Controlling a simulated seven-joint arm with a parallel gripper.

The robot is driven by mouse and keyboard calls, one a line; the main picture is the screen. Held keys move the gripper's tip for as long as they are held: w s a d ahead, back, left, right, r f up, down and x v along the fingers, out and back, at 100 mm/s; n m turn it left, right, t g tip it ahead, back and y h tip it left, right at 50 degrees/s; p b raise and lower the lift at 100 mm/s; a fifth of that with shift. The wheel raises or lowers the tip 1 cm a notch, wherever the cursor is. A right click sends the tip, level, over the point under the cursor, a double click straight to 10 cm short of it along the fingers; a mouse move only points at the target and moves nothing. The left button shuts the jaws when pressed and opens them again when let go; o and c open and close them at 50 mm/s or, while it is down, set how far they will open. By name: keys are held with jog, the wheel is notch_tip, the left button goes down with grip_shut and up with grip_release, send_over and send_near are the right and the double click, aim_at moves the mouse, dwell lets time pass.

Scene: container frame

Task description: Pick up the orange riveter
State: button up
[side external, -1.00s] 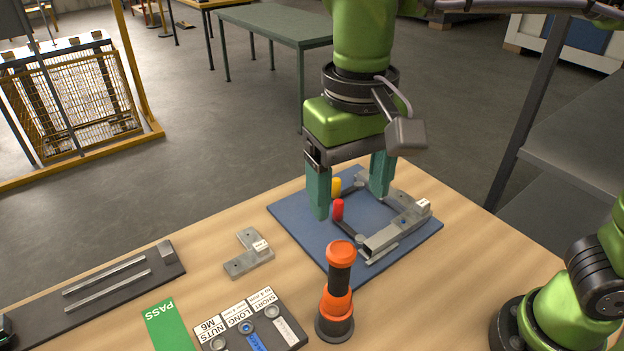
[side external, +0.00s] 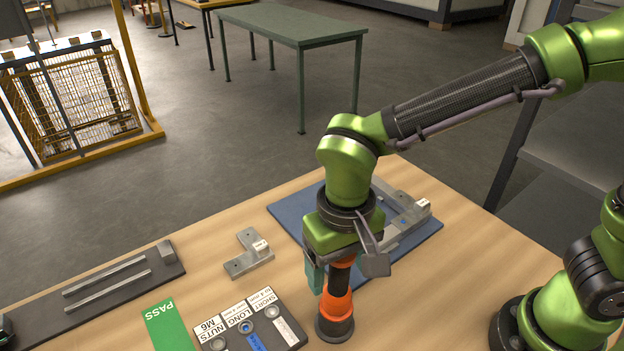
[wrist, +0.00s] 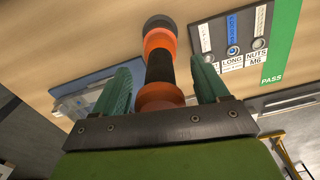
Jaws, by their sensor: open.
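The orange riveter (side external: 337,304) stands upright on the wooden table, with a black base and a black upper grip. In the wrist view the riveter (wrist: 159,66) lies between the two green fingers of my gripper (wrist: 163,88), with a visible space on each side. My gripper (side external: 330,278) is open around the riveter's upper part. In the side view my gripper body hides the riveter's top, and only one finger shows clearly, at the left of the riveter.
A labelled nut and rivet holder (side external: 252,324) and a green PASS mat (side external: 168,325) lie left of the riveter. A grey bracket (side external: 248,258) lies behind them. A blue mat (side external: 291,209) with a metal frame (side external: 408,216) lies behind my gripper. Table room is free to the right.

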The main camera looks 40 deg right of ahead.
jog(key=shift+f, duration=0.45)
jog(key=shift+c, duration=0.2)
jog(key=shift+r, duration=0.1)
jog(key=c, duration=1.1)
notch_tip(320, 180, up, 10)
